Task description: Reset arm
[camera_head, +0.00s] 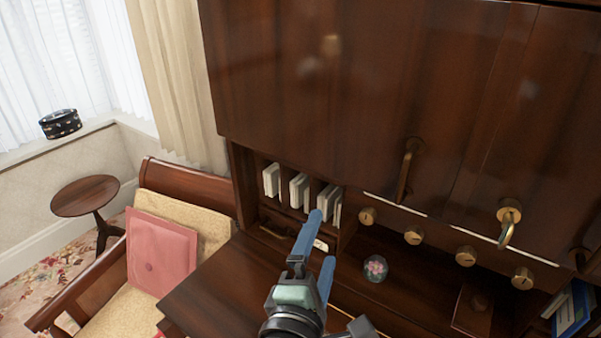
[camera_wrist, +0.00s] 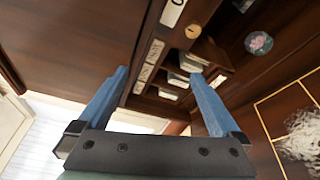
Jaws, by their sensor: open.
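My gripper (camera_head: 318,243) is in front of the open lower part of a dark wooden cabinet (camera_head: 300,90) in the head view. Its two blue fingers are spread apart with nothing between them. In the wrist view my gripper (camera_wrist: 158,98) also shows open and empty, with the cabinet's pigeonholes beyond the fingers. A round glass paperweight (camera_head: 375,268) with a pink flower sits to the right of the fingers, apart from them. It also shows in the wrist view (camera_wrist: 258,43).
White envelopes or booklets (camera_head: 298,190) stand in the pigeonholes. Brass handles (camera_head: 408,165) and knobs (camera_head: 413,235) stick out from the cabinet. A cushioned chair with a pink cushion (camera_head: 160,252) and a small round table (camera_head: 84,196) stand left. A blue book (camera_head: 571,308) is at the lower right.

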